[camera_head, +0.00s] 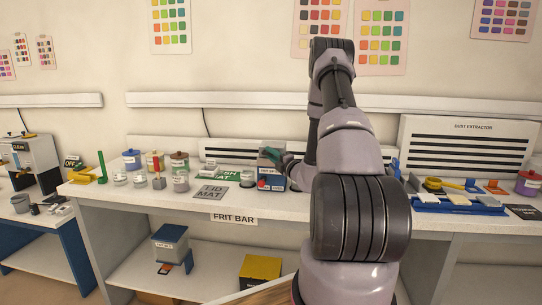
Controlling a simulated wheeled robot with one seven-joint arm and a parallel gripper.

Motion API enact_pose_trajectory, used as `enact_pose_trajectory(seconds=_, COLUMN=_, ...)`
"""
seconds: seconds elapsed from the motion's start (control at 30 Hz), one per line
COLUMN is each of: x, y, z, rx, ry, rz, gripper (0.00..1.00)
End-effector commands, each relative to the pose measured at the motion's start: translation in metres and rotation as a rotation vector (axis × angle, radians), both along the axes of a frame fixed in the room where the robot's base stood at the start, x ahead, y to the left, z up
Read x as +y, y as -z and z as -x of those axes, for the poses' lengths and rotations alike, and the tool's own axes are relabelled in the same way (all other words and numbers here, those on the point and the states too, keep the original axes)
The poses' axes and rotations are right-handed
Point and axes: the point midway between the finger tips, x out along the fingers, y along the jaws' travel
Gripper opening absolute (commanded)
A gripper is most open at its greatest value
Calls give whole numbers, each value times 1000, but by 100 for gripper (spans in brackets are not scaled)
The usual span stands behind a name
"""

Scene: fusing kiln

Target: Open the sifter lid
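I cannot pick out the sifter for certain, as no readable label names it. Small clear jars (180,184) with pale or grey tops stand on the left part of the bench. A grey mat marked LID MAT (212,193) lies bare at the bench's front. My gripper (283,160) is at the end of my arm, by a blue, white and red box (271,180). A teal piece (270,154) shows at the box's top, beside the gripper; I cannot tell whether it is held. The fingers are too small and partly hidden to read.
Coloured jars (131,160) stand behind the small ones. A green mat (229,174) lies left of the box. A blue tray (455,205) with tools and the dust extractor (465,145) are at the right. A bin (169,244) and yellow box (260,271) sit below.

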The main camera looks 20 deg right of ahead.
Motion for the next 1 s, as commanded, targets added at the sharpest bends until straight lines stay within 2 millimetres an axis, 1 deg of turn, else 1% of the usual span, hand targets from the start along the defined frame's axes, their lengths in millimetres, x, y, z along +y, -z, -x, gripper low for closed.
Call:
enact_pose_trajectory(seconds=0.07, x=0, y=0, z=0, rx=0, ry=0, rz=0, gripper=27)
enact_pose_trajectory(seconds=0.1, x=0, y=0, z=0, rx=0, ry=0, rz=0, gripper=12)
enact_pose_trajectory(seconds=0.13, x=0, y=0, z=0, rx=0, ry=0, rz=0, gripper=0)
enact_pose_trajectory(seconds=1.0, x=0, y=1, z=1, rx=1, ry=0, rz=0, gripper=0)
